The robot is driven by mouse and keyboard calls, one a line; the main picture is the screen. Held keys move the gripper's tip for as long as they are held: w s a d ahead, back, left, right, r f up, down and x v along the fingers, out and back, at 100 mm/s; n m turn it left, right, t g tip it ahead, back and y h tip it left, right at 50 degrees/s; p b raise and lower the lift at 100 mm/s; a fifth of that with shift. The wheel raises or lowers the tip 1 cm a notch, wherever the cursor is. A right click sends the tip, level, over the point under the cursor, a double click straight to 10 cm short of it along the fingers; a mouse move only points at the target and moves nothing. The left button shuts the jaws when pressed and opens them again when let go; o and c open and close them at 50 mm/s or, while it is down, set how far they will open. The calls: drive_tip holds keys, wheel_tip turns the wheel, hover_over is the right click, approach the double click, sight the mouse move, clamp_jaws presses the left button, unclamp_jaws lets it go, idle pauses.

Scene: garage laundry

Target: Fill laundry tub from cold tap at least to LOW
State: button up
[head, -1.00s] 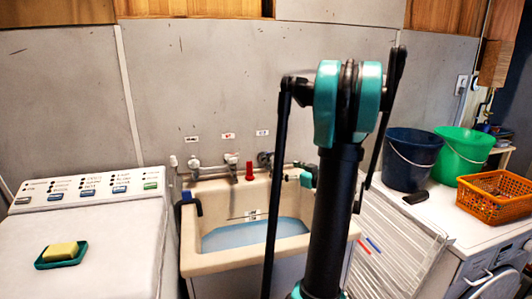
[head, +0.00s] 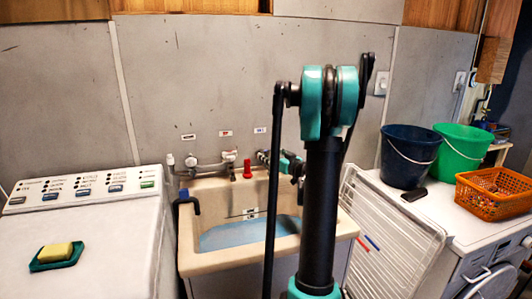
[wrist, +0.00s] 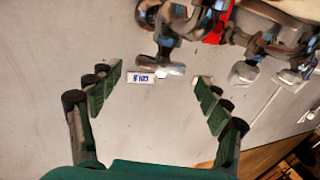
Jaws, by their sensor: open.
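The laundry tub (head: 190,262) stands against the wall and holds pale blue water (head: 240,234). A small mark (head: 250,211) is on its inner back wall, just above the water; its lettering is too small to read. The cold tap (head: 263,157) is the right-hand one, under a blue-lettered label (head: 259,130). In the wrist view, its handle (wrist: 160,66) lies between my fingers, beside the upside-down COLD label (wrist: 140,77). My gripper (wrist: 156,88) is open, with a gap on both sides of the handle. No stream shows in the tub.
A red tap piece (head: 247,170) and other taps (head: 229,158) are left of the cold tap. A white drying rack (head: 385,238) leans right of the tub. Buckets (head: 408,158) and an orange basket (head: 495,192) stand on the right machine. A soap dish (head: 57,263) sits left.

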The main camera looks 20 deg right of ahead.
sight(267, 153)
drive_tip(key=shift+x, duration=2.15)
drive_tip(key=c, duration=1.2)
drive_tip(key=shift+a+m+t+h, duration=0.15)
drive_tip(key=shift+m+t+h, duration=0.15)
drive_tip(key=shift+m+h, duration=1.5)
drive_tip(key=shift+h, duration=1)
drive_tip(key=o, duration=1.2)
